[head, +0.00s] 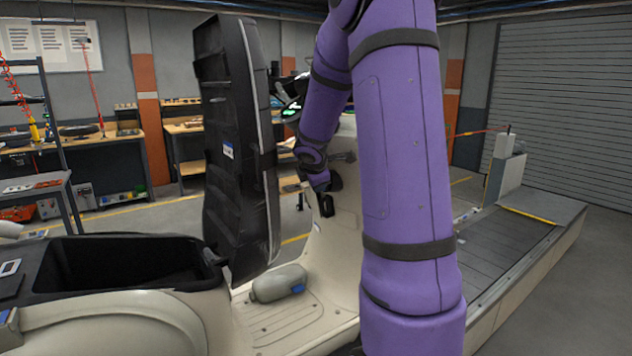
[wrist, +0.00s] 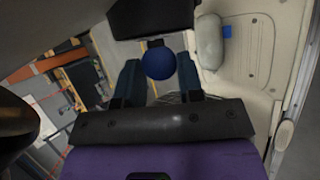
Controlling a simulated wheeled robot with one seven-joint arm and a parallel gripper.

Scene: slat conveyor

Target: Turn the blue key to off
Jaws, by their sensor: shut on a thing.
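The blue key (wrist: 160,63) shows its round blue head in the wrist view, between the two dark fingers of my gripper (wrist: 158,78). My gripper is shut on it. In the head view my gripper (head: 321,187) is at the inner face of the cream front shield (head: 342,215) of a scooter. The key cannot be made out there, and the lock and its markings are hidden, so I cannot tell the key's turn position.
The scooter's black seat (head: 235,140) stands raised, above an open storage bin (head: 65,245). A grey bottle (head: 277,283) with a blue cap lies on the footboard (head: 290,315). A slatted conveyor (head: 505,240) is at the right. Workbenches (head: 90,150) stand behind.

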